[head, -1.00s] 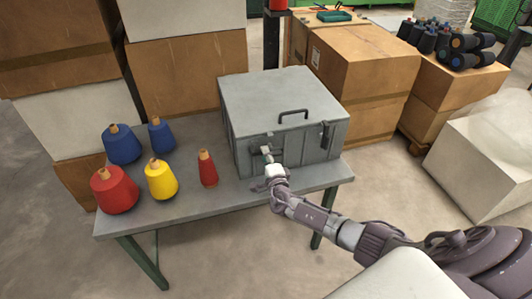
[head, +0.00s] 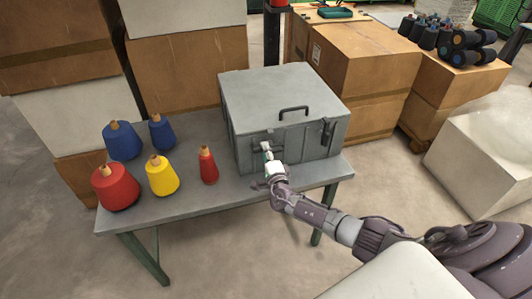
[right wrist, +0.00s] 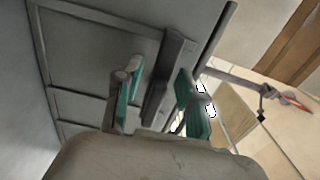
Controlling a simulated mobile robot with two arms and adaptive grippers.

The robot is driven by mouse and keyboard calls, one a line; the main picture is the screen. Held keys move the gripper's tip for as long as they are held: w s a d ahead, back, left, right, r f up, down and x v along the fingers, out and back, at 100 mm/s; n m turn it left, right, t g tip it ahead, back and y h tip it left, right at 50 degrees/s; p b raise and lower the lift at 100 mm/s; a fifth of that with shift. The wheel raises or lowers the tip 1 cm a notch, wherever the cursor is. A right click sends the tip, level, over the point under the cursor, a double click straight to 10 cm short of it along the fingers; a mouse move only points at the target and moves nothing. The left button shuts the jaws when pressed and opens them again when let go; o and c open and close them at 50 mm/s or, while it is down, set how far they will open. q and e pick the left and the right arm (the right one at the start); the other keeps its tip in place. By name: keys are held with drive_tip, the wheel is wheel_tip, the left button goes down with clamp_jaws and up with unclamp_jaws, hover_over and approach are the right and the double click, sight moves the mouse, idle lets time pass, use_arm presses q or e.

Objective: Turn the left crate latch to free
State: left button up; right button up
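The grey metal crate (head: 285,112) stands closed on the table, with a dark handle on its lid. Its left latch is on the front face, mostly hidden behind my right gripper (head: 267,153). The right latch (head: 328,131) hangs upright on the front right. In the right wrist view, a grey latch bar (right wrist: 166,75) lies between the two green-padded fingers of my right gripper (right wrist: 157,92). The fingers are apart; the right one is close to the bar, and a gap shows on the left. Contact is unclear. My left gripper is not in view.
The grey table (head: 225,196) also holds red, yellow and blue thread cones left of the crate; the small red cone (head: 208,166) is nearest. Cardboard boxes (head: 365,75) stand behind and right. The table's front edge is below my right gripper.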

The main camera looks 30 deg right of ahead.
drive_tip(key=v, duration=1.2)
idle(0.3)
